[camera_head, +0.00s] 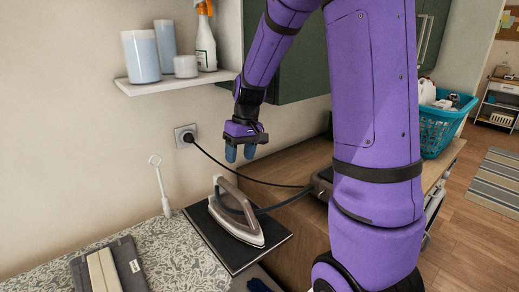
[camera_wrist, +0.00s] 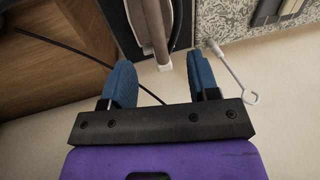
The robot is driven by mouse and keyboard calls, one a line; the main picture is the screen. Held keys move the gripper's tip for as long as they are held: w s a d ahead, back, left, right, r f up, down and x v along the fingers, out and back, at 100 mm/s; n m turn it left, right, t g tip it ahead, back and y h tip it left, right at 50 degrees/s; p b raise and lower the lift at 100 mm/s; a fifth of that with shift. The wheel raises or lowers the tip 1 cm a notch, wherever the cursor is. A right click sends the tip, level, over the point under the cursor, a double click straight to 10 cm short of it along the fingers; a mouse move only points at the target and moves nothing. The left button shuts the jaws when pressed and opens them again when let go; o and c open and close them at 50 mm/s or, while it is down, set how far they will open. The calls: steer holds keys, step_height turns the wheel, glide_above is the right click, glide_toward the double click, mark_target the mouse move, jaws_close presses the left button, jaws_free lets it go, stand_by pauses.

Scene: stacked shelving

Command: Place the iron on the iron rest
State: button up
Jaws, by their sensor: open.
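The iron (camera_head: 238,215), grey-brown with a pale soleplate, rests on a dark flat rectangular pad (camera_head: 234,258) at the end of the patterned ironing surface. I cannot tell for certain whether this pad is the iron rest. My gripper (camera_head: 239,153) is open and empty above the iron, apart from it, with blue fingers pointing down. In the wrist view, the iron (camera_wrist: 150,25) shows ahead of and between the open fingertips (camera_wrist: 160,58). The dark pad (camera_wrist: 182,22) shows beside it. Part of the iron is cut off at the top edge there.
A cord runs from the wall socket (camera_head: 186,135) to a dark device (camera_head: 322,184) on the wooden counter, partly hidden by my arm. A shelf (camera_head: 160,84) with bottles overhangs at left. A white rod with a loop (camera_head: 160,185) stands left of the iron.

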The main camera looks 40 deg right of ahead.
steer(key=s+a+r+t+h, duration=0.1)
steer(key=s+a+r+t, duration=0.1)
steer(key=s+a+r, duration=0.2)
steer(key=s+a+r+t+h, duration=0.1)
steer(key=s+a+r+t, duration=0.2)
steer(key=s+r, duration=0.8)
steer(key=s+a, duration=0.1)
steer(key=s, duration=0.7)
steer(key=shift+a+r, duration=0.15)
steer(key=shift+a, duration=0.05)
